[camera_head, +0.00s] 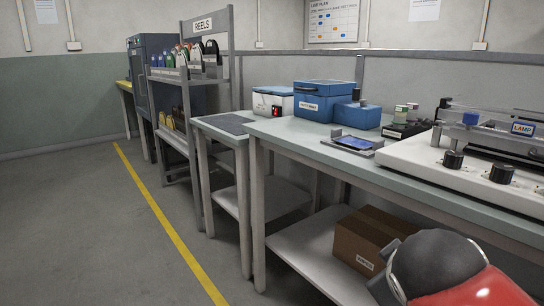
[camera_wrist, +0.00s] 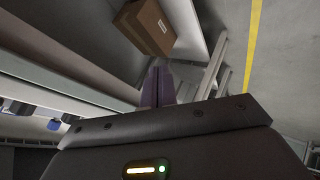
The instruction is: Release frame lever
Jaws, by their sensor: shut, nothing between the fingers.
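A white machine (camera_head: 420,165) with a metal frame stands on the bench at the right of the head view. It carries black knobs, a blue knob, upright posts and a LAMP label (camera_head: 523,129). A dark-topped upright (camera_head: 443,105) rises at its left rear; I cannot tell which part is the frame lever. My gripper (camera_wrist: 157,88) is shut and empty in the wrist view, its fingers together, apart from the machine and below the bench-top level. The head view shows part of my arm at the lower right, not the fingertips.
The bench (camera_head: 300,135) holds a blue case (camera_head: 322,100), a phone-like device in a grey tray (camera_head: 350,146) and small jars. A cardboard box (camera_head: 370,235) sits on the lower shelf; it also shows in the wrist view (camera_wrist: 147,27). The floor at left is clear.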

